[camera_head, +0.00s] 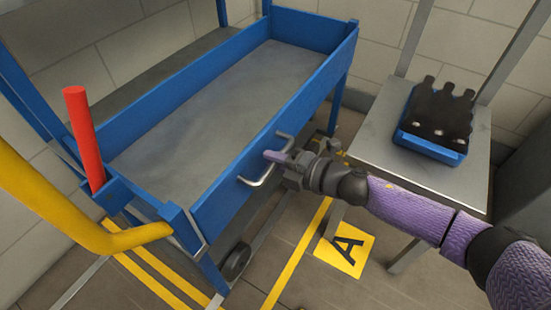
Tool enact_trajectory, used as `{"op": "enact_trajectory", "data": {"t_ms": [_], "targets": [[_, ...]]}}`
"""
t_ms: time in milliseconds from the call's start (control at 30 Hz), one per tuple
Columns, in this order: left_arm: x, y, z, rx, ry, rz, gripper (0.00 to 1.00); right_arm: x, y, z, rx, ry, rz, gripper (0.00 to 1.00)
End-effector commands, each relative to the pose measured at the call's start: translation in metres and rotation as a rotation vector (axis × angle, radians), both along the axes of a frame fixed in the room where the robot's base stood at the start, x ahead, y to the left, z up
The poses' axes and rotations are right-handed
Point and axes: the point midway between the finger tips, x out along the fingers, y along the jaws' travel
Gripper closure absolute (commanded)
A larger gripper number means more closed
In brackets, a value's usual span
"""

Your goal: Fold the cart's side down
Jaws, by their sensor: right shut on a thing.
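The blue cart (128,125) stands at the left and centre with a bare grey deck. Its near long side (218,206) is upright and carries a metal bar handle (256,182) on its outer face. My right gripper (280,160), at the end of a purple arm from the lower right, is at this handle and shut on it; the exact contact is partly hidden by the gripper. My left gripper is not in view.
A grey table (375,155) at the right holds a blue crate (430,143) of dark bottles. A red post (84,135) and a yellow rail (60,205) stand at the cart's left end.

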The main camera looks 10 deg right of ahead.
Motion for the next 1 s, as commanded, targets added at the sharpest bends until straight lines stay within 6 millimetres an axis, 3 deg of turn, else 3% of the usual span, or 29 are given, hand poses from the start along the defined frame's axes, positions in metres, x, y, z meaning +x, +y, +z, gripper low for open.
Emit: {"op": "enact_trajectory", "data": {"t_ms": [1000], "targets": [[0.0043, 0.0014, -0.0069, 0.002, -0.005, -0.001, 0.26, -0.0024, -0.0022, -0.0057, 0.020, -0.015, -0.002, 1.00]]}}
